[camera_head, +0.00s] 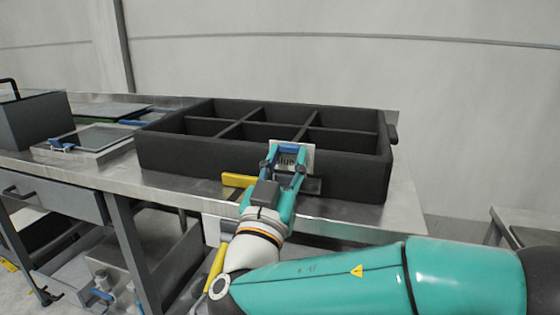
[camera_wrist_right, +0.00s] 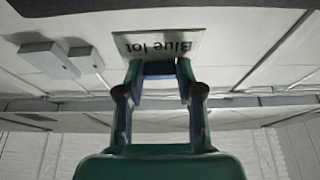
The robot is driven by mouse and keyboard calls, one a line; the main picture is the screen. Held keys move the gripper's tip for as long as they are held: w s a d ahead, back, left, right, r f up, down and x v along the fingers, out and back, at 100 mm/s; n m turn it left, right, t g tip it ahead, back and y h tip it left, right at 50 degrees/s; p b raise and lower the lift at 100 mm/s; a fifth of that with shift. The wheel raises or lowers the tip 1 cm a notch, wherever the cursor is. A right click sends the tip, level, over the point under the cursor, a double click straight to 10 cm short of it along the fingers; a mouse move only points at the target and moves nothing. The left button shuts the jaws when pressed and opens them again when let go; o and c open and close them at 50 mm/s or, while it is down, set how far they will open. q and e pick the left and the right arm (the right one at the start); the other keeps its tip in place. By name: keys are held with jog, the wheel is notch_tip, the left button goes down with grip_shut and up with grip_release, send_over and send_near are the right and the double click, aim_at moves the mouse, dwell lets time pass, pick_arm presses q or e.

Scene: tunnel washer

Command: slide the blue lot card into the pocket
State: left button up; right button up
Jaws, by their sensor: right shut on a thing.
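My right gripper (camera_head: 286,163) is shut on the blue lot card (camera_head: 306,151), a pale card with dark lettering. The card is held upright against the view of the dark compartment box's front wall; I cannot tell whether it touches the wall. In the right wrist view the card (camera_wrist_right: 190,44) shows "Blue lot" upside down beyond the fingertips (camera_wrist_right: 159,72). A dark flat piece (camera_head: 313,186) on the box's front, partly behind the gripper, may be the pocket. Its opening is hidden. My left gripper is not in view.
The dark box (camera_head: 165,155) with several empty compartments stands on a metal table (camera_head: 130,178). A yellow piece (camera_head: 238,180) sits at its front beside my gripper. A framed panel (camera_head: 95,138) and a grey case (camera_head: 36,122) lie to the left. The table's right end is clear.

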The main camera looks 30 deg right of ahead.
aim_at(293, 166)
jog(key=shift+w+d+f+p, duration=0.3)
jog(key=shift+w+d+p, duration=0.3)
jog(key=shift+w+d, duration=0.3)
jog(key=shift+w+d+f+p, duration=0.3)
jog(key=shift+w+d+p, duration=0.35)
jog(key=shift+d, duration=0.35)
jog(key=shift+f, duration=1.05)
jog(key=shift+w+f+b, duration=0.1)
jog(key=shift+f+b, duration=0.6)
jog(key=shift+b, duration=0.85)
jog(key=shift+r, duration=0.1)
jog(key=shift+b, duration=0.75)
jog(key=shift+f+b, duration=0.5)
jog(key=shift+b, duration=0.55)
jog(key=shift+f+b, duration=0.4)
jog(key=shift+b, duration=0.7)
